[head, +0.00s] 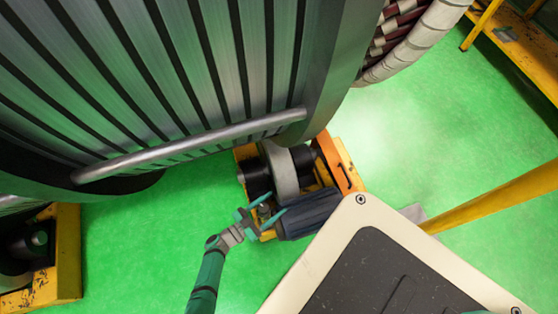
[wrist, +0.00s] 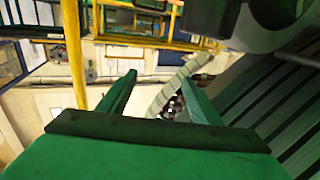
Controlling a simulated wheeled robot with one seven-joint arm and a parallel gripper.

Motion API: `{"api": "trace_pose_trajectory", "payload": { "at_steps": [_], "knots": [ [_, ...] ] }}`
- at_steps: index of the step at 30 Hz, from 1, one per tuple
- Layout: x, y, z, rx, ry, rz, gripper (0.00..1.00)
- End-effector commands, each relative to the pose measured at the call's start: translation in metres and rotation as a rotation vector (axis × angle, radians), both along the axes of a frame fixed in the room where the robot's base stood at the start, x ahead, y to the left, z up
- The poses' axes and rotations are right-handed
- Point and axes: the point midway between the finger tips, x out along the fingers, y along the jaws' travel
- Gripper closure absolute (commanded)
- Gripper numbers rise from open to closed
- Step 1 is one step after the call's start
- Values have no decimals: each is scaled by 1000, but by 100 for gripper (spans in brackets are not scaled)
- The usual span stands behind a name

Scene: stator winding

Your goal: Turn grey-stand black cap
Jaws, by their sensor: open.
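The orange stand (head: 341,165) on the floor below the big stator carries a pale grey wheel (head: 281,172). A black round part (head: 257,180) sits left of the wheel and another black part (head: 305,162) sits right of it. I cannot tell for sure which is the black cap of the task. My gripper (head: 276,205) is open and empty, its green fingers spread, just below these parts in the head view and beside a dark ribbed cylinder (head: 311,212). In the wrist view the open fingers (wrist: 160,78) have nothing between them, and no cap is clearly visible there.
The large ribbed stator (head: 150,75) with a metal bar (head: 190,146) overhangs from the top left. A second yellow stand (head: 66,255) is at the lower left. A yellow post (head: 490,200) stands at the right. Green floor (head: 150,240) is clear left of my arm.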

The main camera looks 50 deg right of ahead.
Motion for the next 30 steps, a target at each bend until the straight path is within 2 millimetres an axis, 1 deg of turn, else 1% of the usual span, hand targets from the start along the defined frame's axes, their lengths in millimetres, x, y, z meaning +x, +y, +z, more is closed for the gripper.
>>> {"api": "trace_pose_trajectory", "payload": {
  "at_steps": [4, 15, 21, 24, 30],
  "knots": [
    [-10, 9, 16, 0, 1, 3, 42],
    [-55, 41, 39, 0, 1, 2, 42],
    [-75, 54, 49, 1, 1, 2, 42],
    [-80, 58, 52, 0, 1, 2, 42],
    [-83, 59, 54, 0, 1, 1, 42]
  ]
}}
